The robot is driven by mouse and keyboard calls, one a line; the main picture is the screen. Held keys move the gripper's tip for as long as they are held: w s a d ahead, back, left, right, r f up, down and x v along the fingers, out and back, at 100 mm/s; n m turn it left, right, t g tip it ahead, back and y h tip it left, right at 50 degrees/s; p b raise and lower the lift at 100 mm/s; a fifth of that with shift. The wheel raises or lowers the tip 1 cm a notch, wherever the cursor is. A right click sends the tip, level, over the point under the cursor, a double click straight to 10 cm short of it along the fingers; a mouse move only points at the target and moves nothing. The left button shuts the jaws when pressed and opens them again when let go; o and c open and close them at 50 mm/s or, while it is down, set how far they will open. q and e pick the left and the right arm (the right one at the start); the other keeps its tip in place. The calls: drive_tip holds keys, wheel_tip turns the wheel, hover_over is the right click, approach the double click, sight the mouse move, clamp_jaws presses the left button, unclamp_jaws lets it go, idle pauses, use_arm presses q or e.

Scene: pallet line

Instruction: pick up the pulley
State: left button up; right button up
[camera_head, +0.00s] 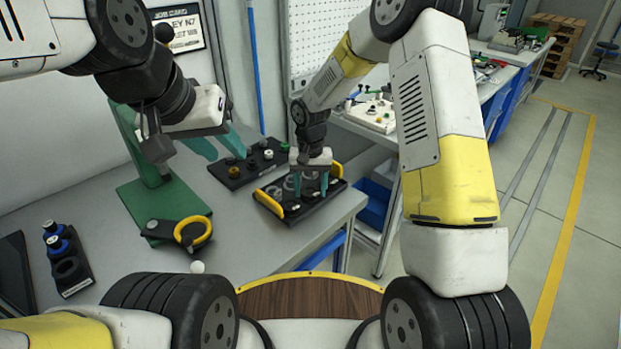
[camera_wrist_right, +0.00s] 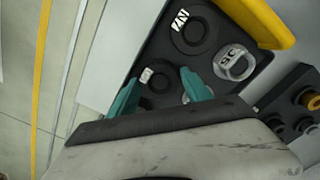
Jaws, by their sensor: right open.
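A black tray with yellow handles (camera_head: 270,203) holds several round grey and dark pieces, the likely pulleys. My right gripper (camera_head: 310,192) is open, pointing down over this tray. In the right wrist view, its teal fingers (camera_wrist_right: 160,97) stand either side of a dark round piece or recess (camera_wrist_right: 158,78) with a small white label; I cannot tell whether they touch it. A silver ring-shaped piece (camera_wrist_right: 235,64) sits right of the fingers, and a dark round place (camera_wrist_right: 190,32) with a white label lies above. My left gripper (camera_head: 228,157) is open and empty above the bench.
A second black tray (camera_head: 235,181) with small round parts lies behind. A dark rack (camera_head: 68,265) with blue-topped parts stands at left. A job card (camera_head: 180,28), partly hidden, hangs behind. The bench edge runs close to the tray.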

clamp_jaws()
drive_tip(key=shift+r, duration=0.1)
